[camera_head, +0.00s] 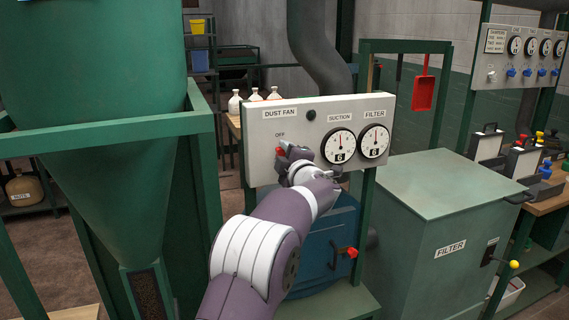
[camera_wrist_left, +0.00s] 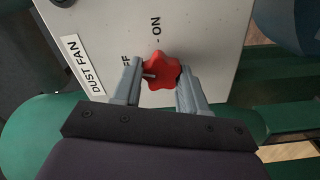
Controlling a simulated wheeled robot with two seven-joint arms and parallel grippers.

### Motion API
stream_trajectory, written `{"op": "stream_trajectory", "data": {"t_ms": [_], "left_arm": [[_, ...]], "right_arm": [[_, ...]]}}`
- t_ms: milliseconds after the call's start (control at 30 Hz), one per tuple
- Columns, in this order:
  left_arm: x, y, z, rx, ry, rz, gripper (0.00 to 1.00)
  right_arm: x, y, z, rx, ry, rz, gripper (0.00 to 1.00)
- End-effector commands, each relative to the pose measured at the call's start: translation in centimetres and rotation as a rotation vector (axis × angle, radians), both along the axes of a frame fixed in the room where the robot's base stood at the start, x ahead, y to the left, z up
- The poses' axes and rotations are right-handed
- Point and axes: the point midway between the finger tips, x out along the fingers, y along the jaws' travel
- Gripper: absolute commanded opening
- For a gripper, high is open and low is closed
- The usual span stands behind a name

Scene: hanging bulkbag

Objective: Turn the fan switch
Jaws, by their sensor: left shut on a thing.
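The fan switch is a red star-shaped knob (camera_wrist_left: 163,68) on a pale grey panel (camera_head: 257,128) under the label DUST FAN. In the head view only a bit of its red edge (camera_head: 279,151) shows; my gripper hides the rest. My left gripper (camera_head: 286,152) is shut on the knob. In the left wrist view its two grey fingers (camera_wrist_left: 159,82) lie on either side of the knob. A small pale mark on the knob is at its left side there, toward the partly hidden OFF label; the ON label is clear of the fingers. My right gripper is not in view.
SUCTION (camera_head: 339,146) and FILTER (camera_head: 374,141) gauges sit right of the knob. A large green hopper (camera_head: 100,60) and its frame stand close on the left. A green FILTER cabinet (camera_head: 450,205) stands at right. A blue vessel (camera_head: 318,255) is below the panel.

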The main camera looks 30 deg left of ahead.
Motion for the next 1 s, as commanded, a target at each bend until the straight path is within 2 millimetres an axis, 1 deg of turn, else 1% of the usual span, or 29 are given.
{"op": "stream_trajectory", "data": {"t_ms": [33,100,400,700,1000], "left_arm": [[0.0,0.0,-0.4,-0.022,-0.026,0.001,0.12],[0.0,0.0,-0.4,-0.056,-0.066,0.001,0.12],[0.0,0.0,-0.3,-0.160,-0.187,0.001,0.12],[0.0,0.0,-0.3,-0.202,-0.234,0.001,0.12],[0.0,0.0,-0.3,-0.207,-0.238,0.002,0.12]], "right_arm": [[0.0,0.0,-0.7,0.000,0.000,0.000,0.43],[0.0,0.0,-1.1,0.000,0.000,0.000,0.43],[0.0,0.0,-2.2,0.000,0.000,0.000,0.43],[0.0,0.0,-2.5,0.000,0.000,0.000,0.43],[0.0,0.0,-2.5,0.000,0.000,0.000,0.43]]}}
